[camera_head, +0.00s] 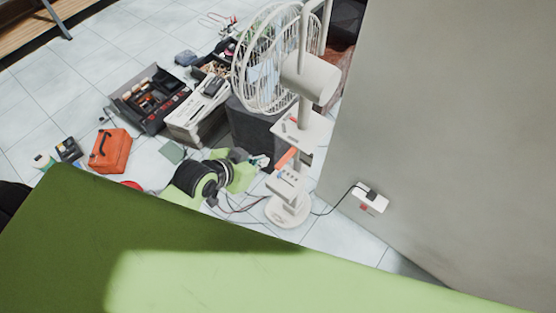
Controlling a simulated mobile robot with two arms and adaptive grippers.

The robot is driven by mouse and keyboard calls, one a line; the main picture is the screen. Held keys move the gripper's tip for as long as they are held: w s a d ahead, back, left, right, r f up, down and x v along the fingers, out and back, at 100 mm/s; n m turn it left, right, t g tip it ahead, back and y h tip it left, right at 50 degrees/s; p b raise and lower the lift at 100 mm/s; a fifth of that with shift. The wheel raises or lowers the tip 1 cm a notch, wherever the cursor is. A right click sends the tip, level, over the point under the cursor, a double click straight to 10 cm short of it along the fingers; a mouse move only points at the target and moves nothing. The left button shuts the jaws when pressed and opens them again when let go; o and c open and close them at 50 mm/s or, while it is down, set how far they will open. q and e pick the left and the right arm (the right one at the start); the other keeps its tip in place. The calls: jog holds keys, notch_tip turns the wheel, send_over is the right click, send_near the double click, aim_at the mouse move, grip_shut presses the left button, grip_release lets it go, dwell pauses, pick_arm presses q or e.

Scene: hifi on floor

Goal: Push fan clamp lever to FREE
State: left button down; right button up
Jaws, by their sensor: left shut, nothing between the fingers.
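A white fan with a wire cage (268,60) stands on a round white base (288,211) beside the wall. An orange bar (285,158) slants up to the right on its post, above a white block with small markings; it looks like the clamp lever. The markings are too small to read. My left gripper (261,161) is small and partly lost among green and black arm parts. It appears shut and empty, just left of the orange bar. I cannot tell whether it touches it. My right gripper is not in view.
A grey wall (455,130) with a socket (369,199) and plugged-in black cable stands to the right. Left are an open dark toolbox (150,100), a white box (196,112) and an orange case (110,150). Cables lie near the fan base. A large green shape hides the lower view.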

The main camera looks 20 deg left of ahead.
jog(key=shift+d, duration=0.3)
pick_arm(q)
send_over(282, 162)
jog(key=s+a, duration=0.1)
jog(key=s, duration=0.2)
notch_tip(282, 162, down, 7)
notch_tip(282, 162, down, 3)
jog(key=shift+w+r+p, duration=0.1)
jog(key=shift+w+p, duration=0.05)
jog(key=shift+p, duration=0.15)
jog(key=shift+f, duration=0.65)
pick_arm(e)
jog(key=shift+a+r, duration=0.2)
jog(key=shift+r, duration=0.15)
pick_arm(q)
jog(key=shift+f, duration=0.1)
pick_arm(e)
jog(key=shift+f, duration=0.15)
